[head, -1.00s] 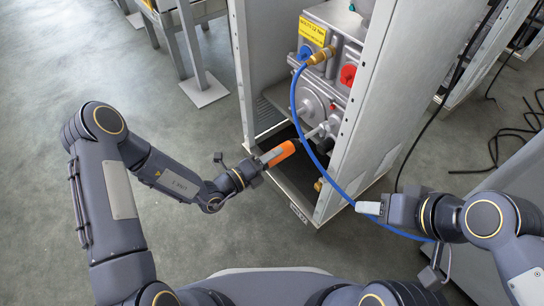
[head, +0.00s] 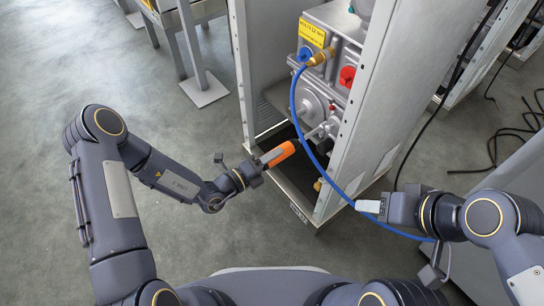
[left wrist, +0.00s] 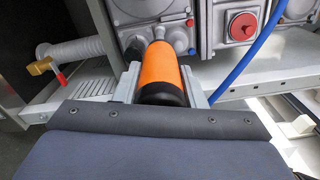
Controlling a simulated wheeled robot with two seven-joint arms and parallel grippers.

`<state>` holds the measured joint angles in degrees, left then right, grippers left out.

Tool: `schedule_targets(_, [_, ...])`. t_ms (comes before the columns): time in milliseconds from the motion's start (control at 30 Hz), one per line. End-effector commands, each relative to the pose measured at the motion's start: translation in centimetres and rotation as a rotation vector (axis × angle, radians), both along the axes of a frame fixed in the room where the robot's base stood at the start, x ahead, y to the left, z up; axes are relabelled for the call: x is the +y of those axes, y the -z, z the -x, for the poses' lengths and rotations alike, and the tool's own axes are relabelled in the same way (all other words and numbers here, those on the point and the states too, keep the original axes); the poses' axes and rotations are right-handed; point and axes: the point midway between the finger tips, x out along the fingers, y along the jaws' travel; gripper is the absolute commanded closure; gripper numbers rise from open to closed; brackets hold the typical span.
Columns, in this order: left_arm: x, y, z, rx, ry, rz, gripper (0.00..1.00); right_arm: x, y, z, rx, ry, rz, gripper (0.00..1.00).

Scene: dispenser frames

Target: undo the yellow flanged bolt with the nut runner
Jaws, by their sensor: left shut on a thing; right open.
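The nut runner has an orange body (head: 281,153) and a dark end. My left gripper (head: 270,158) is shut on it and points it into the open dispenser frame, toward the lower front of the grey machine (head: 318,103). In the left wrist view the orange nut runner (left wrist: 163,71) lies between the two grey fingers. I cannot make out the yellow flanged bolt. My right gripper (head: 369,207) is at the right of the frame, open, near the blue hose.
A blue hose (head: 293,92) runs from a brass fitting (head: 321,57) down past the nut runner. The grey side panel (head: 372,115) stands right of the machine. A red-handled brass valve (left wrist: 42,68) and red cap (left wrist: 243,24) show in the left wrist view. Black cables lie at right.

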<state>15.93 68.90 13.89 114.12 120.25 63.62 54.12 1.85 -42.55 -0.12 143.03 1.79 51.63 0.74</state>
Motion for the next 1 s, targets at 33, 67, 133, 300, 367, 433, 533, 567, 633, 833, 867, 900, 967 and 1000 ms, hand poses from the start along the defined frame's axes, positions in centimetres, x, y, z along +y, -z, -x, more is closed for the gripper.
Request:
schedule_targets(33, [-0.04,-0.1,-0.02,-0.003,0.0,0.003,1.0,0.0,0.02,0.0,0.0,0.0,0.0,0.48])
schedule_targets(67, [-0.04,-0.1,-0.02,-0.003,0.0,0.002,1.0,0.0,0.02,0.0,0.0,0.0,0.0,0.48])
schedule_targets(133, [-0.04,-0.1,-0.02,-0.003,0.0,0.003,1.0,0.0,0.02,0.0,0.0,0.0,0.0,0.48])
schedule_targets(300, [-0.1,-0.11,-0.06,-0.003,0.001,0.003,1.0,0.0,0.0,0.0,0.0,0.0,0.0,0.48])
schedule_targets(367, [-0.17,-0.11,-0.11,-0.003,0.001,0.003,1.0,0.0,-0.01,0.0,0.0,0.0,0.0,0.48])
schedule_targets(433, [-0.25,-0.12,-0.17,-0.003,0.001,0.003,1.0,0.0,-0.02,0.0,0.0,0.0,0.0,0.48])
schedule_targets(533, [-0.37,-0.12,-0.24,-0.003,0.001,0.003,1.0,0.0,-0.05,0.0,0.0,0.0,0.0,0.48])
schedule_targets(567, [-0.41,-0.12,-0.27,-0.003,0.001,0.003,1.0,0.0,-0.05,0.0,0.0,0.0,0.0,0.48])
schedule_targets(633, [-0.49,-0.12,-0.33,-0.003,0.001,0.003,1.0,0.0,-0.06,0.0,0.0,0.0,0.0,0.48])
schedule_targets(833, [-0.72,-0.11,-0.49,-0.003,0.001,0.003,1.0,0.0,-0.1,0.0,0.0,0.0,0.0,0.48])
schedule_targets(867, [-0.76,-0.1,-0.53,-0.003,0.001,0.002,1.0,0.0,-0.1,0.0,0.0,0.0,0.0,0.48])
schedule_targets(900, [-0.8,-0.1,-0.56,-0.003,0.001,0.002,1.0,0.0,-0.11,0.0,0.0,0.0,0.0,0.48])
schedule_targets(967, [-0.86,-0.1,-0.62,-0.003,0.001,0.002,1.0,0.0,-0.12,0.0,0.0,0.0,0.0,0.48])
schedule_targets(1000, [-0.9,-0.09,-0.66,-0.003,0.001,0.002,1.0,0.0,-0.13,0.0,0.0,0.0,0.0,0.48])
